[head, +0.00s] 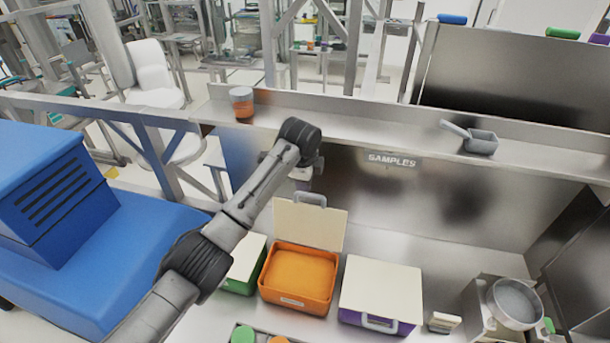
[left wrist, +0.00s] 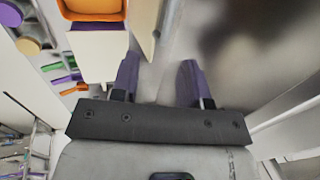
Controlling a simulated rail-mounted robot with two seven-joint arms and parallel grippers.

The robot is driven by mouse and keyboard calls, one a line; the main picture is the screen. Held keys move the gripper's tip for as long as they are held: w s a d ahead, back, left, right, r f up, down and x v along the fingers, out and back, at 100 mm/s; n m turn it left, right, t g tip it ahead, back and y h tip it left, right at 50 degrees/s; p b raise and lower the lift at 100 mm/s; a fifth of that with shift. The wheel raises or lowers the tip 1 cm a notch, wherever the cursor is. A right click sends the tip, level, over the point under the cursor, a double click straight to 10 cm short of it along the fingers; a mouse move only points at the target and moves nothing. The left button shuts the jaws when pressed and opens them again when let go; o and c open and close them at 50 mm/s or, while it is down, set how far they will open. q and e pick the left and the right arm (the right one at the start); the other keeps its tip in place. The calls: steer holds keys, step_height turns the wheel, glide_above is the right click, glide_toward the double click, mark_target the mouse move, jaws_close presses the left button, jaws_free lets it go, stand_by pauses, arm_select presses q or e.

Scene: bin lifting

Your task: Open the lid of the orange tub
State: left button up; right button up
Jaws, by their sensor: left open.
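The orange tub (head: 293,297) stands on the metal counter in the head view, with orange contents showing inside. Its cream lid (head: 308,224) is hinged up at the back, standing roughly upright, with a grey handle (head: 310,198) on its top edge. My left gripper (head: 306,172) is just above and behind that handle, partly hidden by its own wrist. In the left wrist view its two purple fingers (left wrist: 159,84) are apart with nothing visible between them. Part of the orange tub (left wrist: 92,8) shows at the top there. My right gripper is not in view.
A closed purple tub (head: 380,290) stands right of the orange one, and a green tub (head: 243,264) stands left, partly behind my arm. The shelf above holds a jar (head: 242,102) and a metal scoop (head: 474,138). A metal pot (head: 514,304) stands at the right.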

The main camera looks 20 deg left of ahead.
arm_select(q)
steer(key=shift+v, duration=0.9)
